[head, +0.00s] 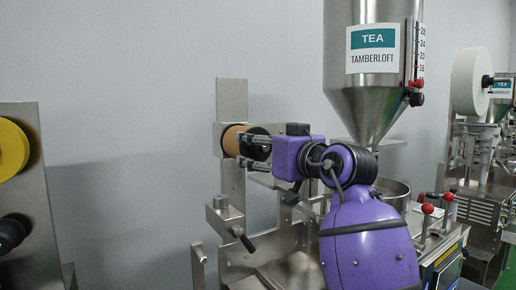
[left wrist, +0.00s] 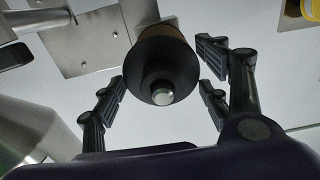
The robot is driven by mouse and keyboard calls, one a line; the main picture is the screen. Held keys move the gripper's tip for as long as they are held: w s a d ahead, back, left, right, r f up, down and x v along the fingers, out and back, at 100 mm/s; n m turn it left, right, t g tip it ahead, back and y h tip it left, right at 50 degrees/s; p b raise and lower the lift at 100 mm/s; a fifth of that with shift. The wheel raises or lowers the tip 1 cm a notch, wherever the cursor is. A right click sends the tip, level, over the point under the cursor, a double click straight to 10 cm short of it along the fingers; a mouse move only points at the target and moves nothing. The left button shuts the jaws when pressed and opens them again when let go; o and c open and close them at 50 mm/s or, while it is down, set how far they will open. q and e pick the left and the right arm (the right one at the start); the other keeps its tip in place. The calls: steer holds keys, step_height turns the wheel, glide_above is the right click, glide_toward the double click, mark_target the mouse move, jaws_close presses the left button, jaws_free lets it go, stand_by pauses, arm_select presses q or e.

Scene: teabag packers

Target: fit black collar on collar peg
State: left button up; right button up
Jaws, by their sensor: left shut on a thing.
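The black collar (head: 259,146) is a dark ring at the front of a brown roll (head: 232,141) on the upright steel plate. In the left wrist view the collar (left wrist: 150,66) faces me, and the silver tip of the collar peg (left wrist: 162,97) shows through its centre. The collar is around the peg. In the left wrist view the fingers of my left gripper (left wrist: 163,82) flank the collar. Whether the collar touches the roll behind is hard to tell. My right gripper is not in view.
A steel hopper (head: 366,95) labelled TEA stands right of the plate (head: 230,95). A yellow roll (head: 12,148) on another machine is at far left. A white roll (head: 472,82) is at right. Red-knobbed levers (head: 428,209) stand lower right. Open wall space lies left of the plate.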

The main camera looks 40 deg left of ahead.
mark_target(268, 149)
arm_select(q)
steer(key=shift+d, duration=0.1)
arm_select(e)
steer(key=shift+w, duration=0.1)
arm_select(q)
steer(key=shift+s+d, duration=0.15)
steer(key=shift+d, duration=0.2)
steer(key=shift+s+d, duration=0.25)
steer(key=shift+d, duration=0.35)
steer(key=shift+v, duration=2.1)
steer(key=shift+s+d, duration=0.25)
steer(key=shift+d, duration=0.3)
steer(key=shift+s+d, duration=0.1)
steer(key=shift+d, duration=0.1)
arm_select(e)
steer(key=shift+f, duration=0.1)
arm_select(q)
steer(key=shift+f, duration=0.1)
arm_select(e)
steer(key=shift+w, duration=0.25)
